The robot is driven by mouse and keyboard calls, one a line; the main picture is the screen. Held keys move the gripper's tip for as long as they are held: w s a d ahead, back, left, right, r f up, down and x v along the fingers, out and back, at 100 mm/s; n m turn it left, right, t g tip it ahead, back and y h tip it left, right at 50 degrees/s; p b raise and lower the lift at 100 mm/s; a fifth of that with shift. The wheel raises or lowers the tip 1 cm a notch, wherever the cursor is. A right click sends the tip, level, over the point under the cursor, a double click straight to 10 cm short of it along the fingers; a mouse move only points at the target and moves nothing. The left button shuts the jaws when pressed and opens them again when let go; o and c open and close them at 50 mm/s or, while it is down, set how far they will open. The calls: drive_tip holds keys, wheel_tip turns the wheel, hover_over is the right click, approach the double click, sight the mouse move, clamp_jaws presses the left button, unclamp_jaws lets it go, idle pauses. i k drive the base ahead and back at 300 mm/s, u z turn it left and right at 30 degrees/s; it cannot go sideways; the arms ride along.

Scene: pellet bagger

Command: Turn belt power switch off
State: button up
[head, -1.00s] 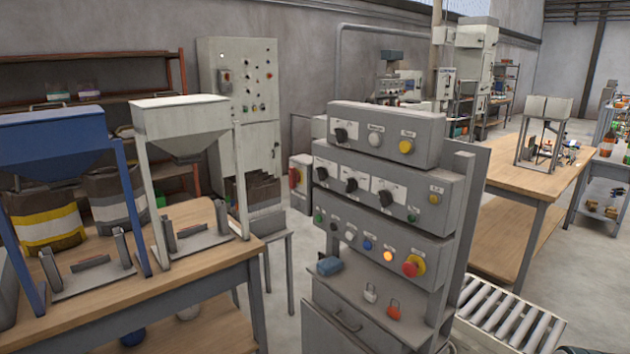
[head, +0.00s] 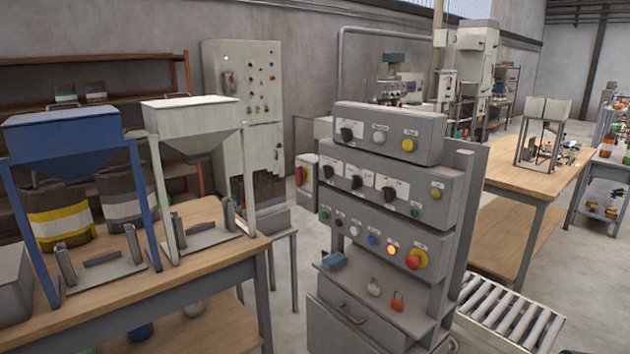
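A grey control console (head: 388,190) stands in the middle of the head view with three stepped rows of controls. The top row has a black rotary knob (head: 347,132), a white button and a yellow button (head: 408,145). The middle row has several black rotary knobs (head: 356,182) on white plates. The bottom row has several small coloured buttons, one glowing orange lamp (head: 392,248) and a red mushroom button (head: 414,260) on yellow. The labels are too small to read, so I cannot tell which control is the belt power switch. My gripper is not in view.
A padlock-like red item (head: 397,302), a white one and a blue block (head: 334,261) lie on the console's shelf. A wooden table (head: 200,285) with two hopper stands is at left. A roller conveyor (head: 510,315) is at lower right, a workbench (head: 530,185) behind it.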

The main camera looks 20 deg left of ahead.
sight(301, 175)
drive_tip(key=z, duration=0.15)
drive_tip(key=k, duration=0.3)
drive_tip(key=u, duration=1.45)
drive_tip(key=i, duration=0.8)
drive_tip(key=u, duration=0.75)
drive_tip(key=i, duration=1.2)
drive_tip(key=z, duration=1.15)
drive_tip(key=i, duration=0.7)
drive_tip(key=z, duration=0.7)
